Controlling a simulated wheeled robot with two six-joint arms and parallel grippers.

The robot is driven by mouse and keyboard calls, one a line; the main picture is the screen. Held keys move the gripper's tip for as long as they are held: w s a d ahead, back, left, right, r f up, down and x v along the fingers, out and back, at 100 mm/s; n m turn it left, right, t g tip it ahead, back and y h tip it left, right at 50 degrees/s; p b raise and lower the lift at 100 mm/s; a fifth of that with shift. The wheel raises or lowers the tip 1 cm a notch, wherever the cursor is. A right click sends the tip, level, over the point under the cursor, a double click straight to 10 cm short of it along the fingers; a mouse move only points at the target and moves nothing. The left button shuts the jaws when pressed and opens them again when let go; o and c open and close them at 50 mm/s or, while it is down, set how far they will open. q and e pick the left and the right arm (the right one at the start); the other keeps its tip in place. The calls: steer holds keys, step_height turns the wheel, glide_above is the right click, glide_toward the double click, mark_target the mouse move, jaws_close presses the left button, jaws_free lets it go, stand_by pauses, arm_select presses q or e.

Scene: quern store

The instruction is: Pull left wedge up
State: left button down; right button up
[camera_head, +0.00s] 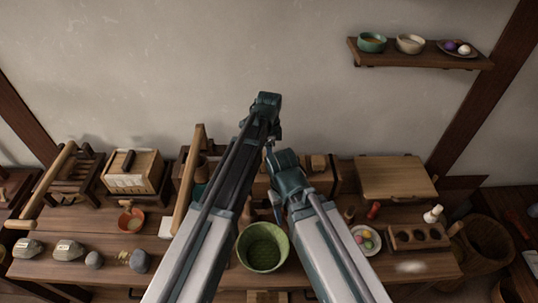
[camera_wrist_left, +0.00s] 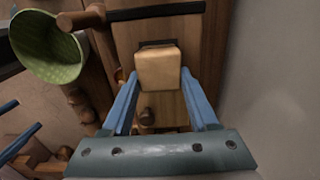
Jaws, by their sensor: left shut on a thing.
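In the left wrist view, my left gripper (camera_wrist_left: 158,76) has its two blue fingers against opposite sides of a pale, squared wooden wedge (camera_wrist_left: 158,68). The wedge stands over a dark slot in a wooden board (camera_wrist_left: 195,60). In the head view my left arm covers the wedge and the left fingertips. My right gripper (camera_wrist_left: 14,126) shows at the left edge of the left wrist view as two blue fingers standing apart, with nothing seen between them. In the head view the right wrist is beside the left arm, above the bench.
A green bowl (camera_head: 262,259) stands at the bench's front middle. A plate with coloured balls (camera_head: 365,240), a holed wooden block (camera_head: 418,237) and a wooden box (camera_head: 394,178) are on the right. Stone weights (camera_head: 68,250) and an orange bowl (camera_head: 131,221) are on the left.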

arm_select(q)
steer(key=shift+c, duration=0.8)
jaws_free()
steer(key=shift+r, duration=0.1)
steer(key=shift+r, duration=0.1)
step_height(320, 180, up, 14)
steer(key=p, duration=1.3)
steer(key=shift+f+p, duration=0.2)
steer(key=shift+p, duration=0.2)
steer(key=s+a+n, duration=1.8)
steer(key=s, duration=0.1)
steer(key=s+d+f+m+y+b, duration=0.1)
steer(key=s+d+f+m+b, duration=0.2)
steer(key=s+d+f+b, duration=0.2)
steer(key=d+f+b, duration=0.3)
steer(key=d, duration=0.3)
steer(key=shift+m, duration=0.4)
